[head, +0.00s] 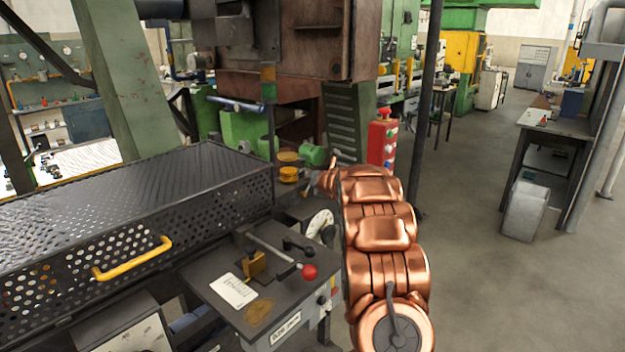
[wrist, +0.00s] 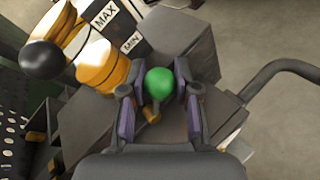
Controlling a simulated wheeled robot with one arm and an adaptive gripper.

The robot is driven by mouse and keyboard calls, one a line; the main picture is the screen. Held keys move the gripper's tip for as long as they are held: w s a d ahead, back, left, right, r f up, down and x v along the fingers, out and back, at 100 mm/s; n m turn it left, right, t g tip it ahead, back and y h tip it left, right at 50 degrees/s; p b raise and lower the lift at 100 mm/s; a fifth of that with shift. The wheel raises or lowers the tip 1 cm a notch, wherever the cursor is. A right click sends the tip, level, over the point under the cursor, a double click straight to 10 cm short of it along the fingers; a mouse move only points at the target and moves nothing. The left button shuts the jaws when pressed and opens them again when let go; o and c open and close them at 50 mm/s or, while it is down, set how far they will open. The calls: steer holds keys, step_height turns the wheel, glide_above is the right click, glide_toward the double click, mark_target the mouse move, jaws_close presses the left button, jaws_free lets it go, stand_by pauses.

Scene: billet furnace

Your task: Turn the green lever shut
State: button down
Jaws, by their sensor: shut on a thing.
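The green ball knob (wrist: 158,83) of the lever is in the middle of the wrist view. My gripper (wrist: 158,78) has one finger on each side of it and is shut on the knob. Part of a brass-coloured stem (wrist: 153,112) shows just below the knob; the rest of the lever is hidden by the fingers and the dark housing. In the head view, my copper arm reaches away towards the machine, and the green knob cannot be made out there.
A black ball knob (wrist: 42,60) and a brass cylinder (wrist: 100,65) are left of my gripper, near MAX and MIN labels. A bent dark pipe (wrist: 285,68) is at right. A red-knobbed lever (head: 309,271) stands on the near panel. Open floor (head: 480,270) is at right.

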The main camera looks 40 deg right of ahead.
steer(key=c, duration=0.8)
jaws_free()
steer(key=v, duration=1.2)
